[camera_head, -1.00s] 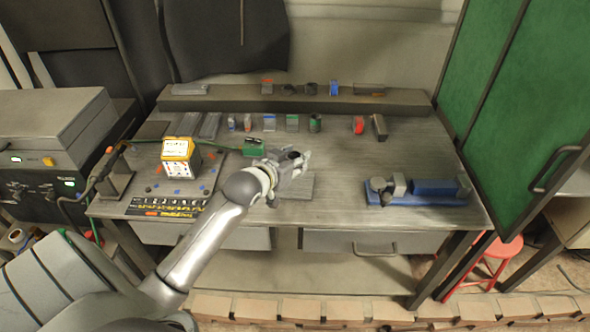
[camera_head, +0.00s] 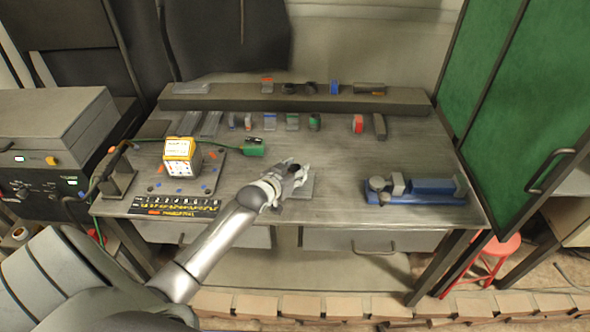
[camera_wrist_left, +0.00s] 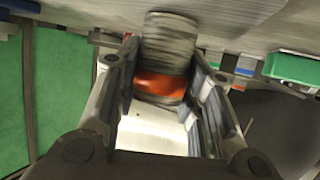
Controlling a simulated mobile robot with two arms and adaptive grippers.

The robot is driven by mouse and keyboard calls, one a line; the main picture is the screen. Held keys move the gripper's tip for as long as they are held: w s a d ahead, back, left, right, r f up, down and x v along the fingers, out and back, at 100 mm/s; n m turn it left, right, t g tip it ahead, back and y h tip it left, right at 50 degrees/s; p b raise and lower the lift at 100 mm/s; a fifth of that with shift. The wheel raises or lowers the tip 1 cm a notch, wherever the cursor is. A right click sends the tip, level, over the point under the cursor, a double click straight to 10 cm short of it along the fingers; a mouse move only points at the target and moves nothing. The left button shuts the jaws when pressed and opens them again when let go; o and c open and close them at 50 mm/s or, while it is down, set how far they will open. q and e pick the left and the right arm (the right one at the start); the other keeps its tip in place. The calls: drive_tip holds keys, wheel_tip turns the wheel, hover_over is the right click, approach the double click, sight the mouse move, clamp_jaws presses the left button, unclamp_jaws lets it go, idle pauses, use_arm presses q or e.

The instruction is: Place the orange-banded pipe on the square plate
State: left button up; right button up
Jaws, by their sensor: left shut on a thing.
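My left gripper (camera_head: 297,174) is low over the middle of the bench, near its front. In the left wrist view its fingers (camera_wrist_left: 165,92) are shut on the orange-banded pipe (camera_wrist_left: 168,43), a grey cylinder with an orange band between the fingers. In the head view the gripper mostly hides the pipe. The square plate (camera_head: 306,188) is grey and flat on the bench, partly hidden under the gripper. I cannot tell whether the pipe touches it. My right gripper is not in view.
A yellow-topped box (camera_head: 181,160) stands at left, near a green box (camera_head: 254,147) with a cable. A blue vise-like fixture (camera_head: 415,191) is at right. Several small parts line the back, some on a raised shelf (camera_head: 300,101). The bench between plate and fixture is clear.

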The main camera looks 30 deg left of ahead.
use_arm(q)
drive_tip(key=shift+f, duration=0.1)
drive_tip(key=o, duration=1.1)
drive_tip(key=shift+s, duration=0.25)
drive_tip(key=b+v, duration=0.1)
drive_tip(key=v, duration=1)
drive_tip(key=shift+s+r, duration=0.25)
drive_tip(key=shift+r, duration=0.05)
